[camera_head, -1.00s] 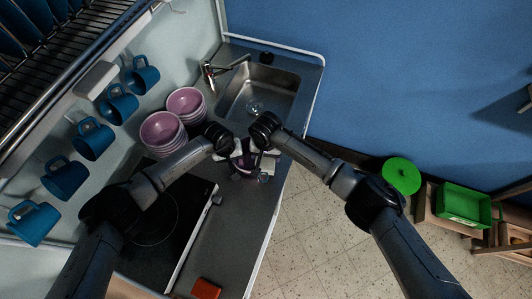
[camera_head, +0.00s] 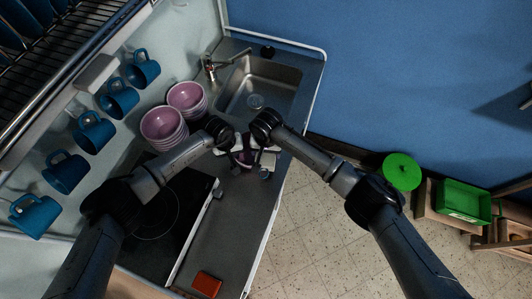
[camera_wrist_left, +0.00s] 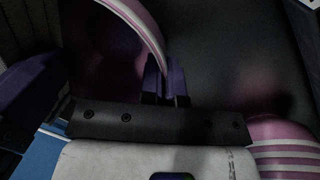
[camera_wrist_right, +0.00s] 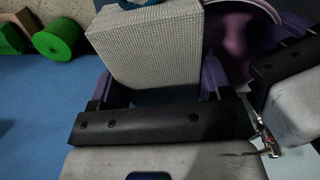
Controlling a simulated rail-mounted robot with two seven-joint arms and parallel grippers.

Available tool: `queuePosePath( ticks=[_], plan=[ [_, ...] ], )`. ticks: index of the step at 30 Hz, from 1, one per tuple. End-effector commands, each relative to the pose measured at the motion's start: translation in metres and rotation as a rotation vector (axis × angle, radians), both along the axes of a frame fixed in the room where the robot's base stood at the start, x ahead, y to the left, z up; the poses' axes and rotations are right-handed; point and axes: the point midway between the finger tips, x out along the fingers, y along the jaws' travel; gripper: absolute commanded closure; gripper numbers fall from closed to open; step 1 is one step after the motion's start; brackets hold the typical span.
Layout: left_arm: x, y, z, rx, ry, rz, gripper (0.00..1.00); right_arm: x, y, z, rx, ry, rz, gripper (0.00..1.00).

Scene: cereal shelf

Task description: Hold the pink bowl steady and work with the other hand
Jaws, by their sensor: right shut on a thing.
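In the left wrist view a pink bowl (camera_wrist_left: 110,50) shows its pale rim running between the two purple fingers of my left gripper (camera_wrist_left: 166,82), which are close together on it. In the head view my left gripper (camera_head: 238,156) is over the counter, close beside my right gripper (camera_head: 256,160); the bowl is mostly hidden there. In the right wrist view my right gripper (camera_wrist_right: 160,85) is shut on a light grey, fine-textured block (camera_wrist_right: 150,45) with something blue at its top edge. The bowl (camera_wrist_right: 240,35) shows just behind that block; I cannot tell whether they touch.
Two stacks of pink bowls (camera_head: 163,124) (camera_head: 186,97) stand left of the grippers. A sink (camera_head: 275,85) with a tap (camera_head: 210,68) lies beyond. Blue mugs (camera_head: 94,133) hang at the left. A dark hob (camera_head: 155,215) and a red object (camera_head: 206,284) are nearer me.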

Motion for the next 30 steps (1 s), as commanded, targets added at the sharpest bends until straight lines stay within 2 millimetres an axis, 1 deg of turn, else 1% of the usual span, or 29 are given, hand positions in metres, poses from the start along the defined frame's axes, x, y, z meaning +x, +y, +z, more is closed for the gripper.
queuePosePath(
  ticks=[8,21,26,30],
  plan=[
    [0.000,0.000,0.000,0.000,0.000,0.000,1.00,0.008,-0.003,-0.002,-0.003,0.000,-0.003,0.53],
    [0.000,0.000,0.000,0.000,0.000,0.000,1.00,0.029,-0.007,-0.001,-0.004,0.001,-0.003,0.53],
    [0.000,0.000,0.000,0.000,0.000,0.000,1.00,0.030,-0.007,-0.001,-0.003,0.001,-0.001,0.53],
    [0.000,0.000,0.000,0.000,0.000,0.000,1.00,0.023,-0.005,0.000,-0.002,0.001,0.000,0.53]
  ],
)
